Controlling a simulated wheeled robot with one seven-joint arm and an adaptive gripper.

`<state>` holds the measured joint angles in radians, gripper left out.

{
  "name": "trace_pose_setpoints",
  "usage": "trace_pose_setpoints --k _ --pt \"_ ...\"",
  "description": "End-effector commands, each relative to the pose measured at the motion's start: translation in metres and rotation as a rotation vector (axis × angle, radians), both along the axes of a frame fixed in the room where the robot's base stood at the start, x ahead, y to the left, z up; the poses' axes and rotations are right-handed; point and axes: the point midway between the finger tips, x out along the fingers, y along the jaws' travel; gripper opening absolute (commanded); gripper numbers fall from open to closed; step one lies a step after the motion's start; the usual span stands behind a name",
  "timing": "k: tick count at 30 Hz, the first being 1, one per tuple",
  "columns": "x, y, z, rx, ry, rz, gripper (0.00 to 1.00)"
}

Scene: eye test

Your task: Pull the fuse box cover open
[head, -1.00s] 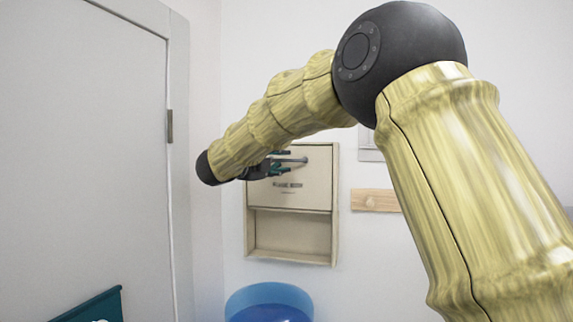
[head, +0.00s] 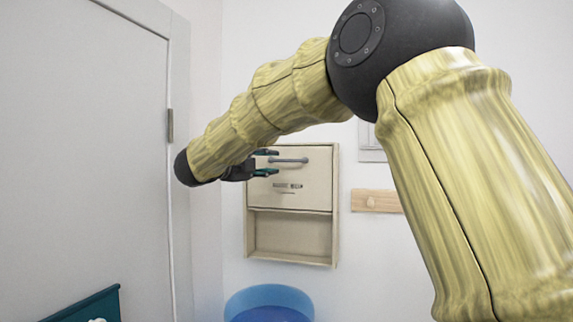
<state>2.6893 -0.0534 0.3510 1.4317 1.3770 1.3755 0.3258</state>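The fuse box (head: 334,225) is a beige wall box, with its cover (head: 310,188) in the upper half and an open shelf space below. The cover looks closed. It has a grey bar handle (head: 289,161) near its top and a dark label lower down. My gripper (head: 267,162) is in front of the cover's upper left part, just left of the handle. Its two dark teal fingers are spread apart, one above the other, with nothing visible between them. The handle appears free of the fingers. My forearm hides part of the box's upper left corner.
A grey door (head: 85,150) stands at the left. A blue translucent bin (head: 268,297) is below the box. A wooden peg rail (head: 377,201) and a light grey wall panel (head: 370,143) are to the box's right. A teal object (head: 90,306) shows at the bottom left.

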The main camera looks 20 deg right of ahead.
Motion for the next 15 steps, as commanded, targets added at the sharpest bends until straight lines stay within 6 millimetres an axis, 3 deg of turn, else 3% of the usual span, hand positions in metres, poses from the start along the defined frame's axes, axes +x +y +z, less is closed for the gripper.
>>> trace_pose_setpoints --k 15 --pt "-0.015 0.023 -0.001 0.001 -0.001 0.000 0.31"
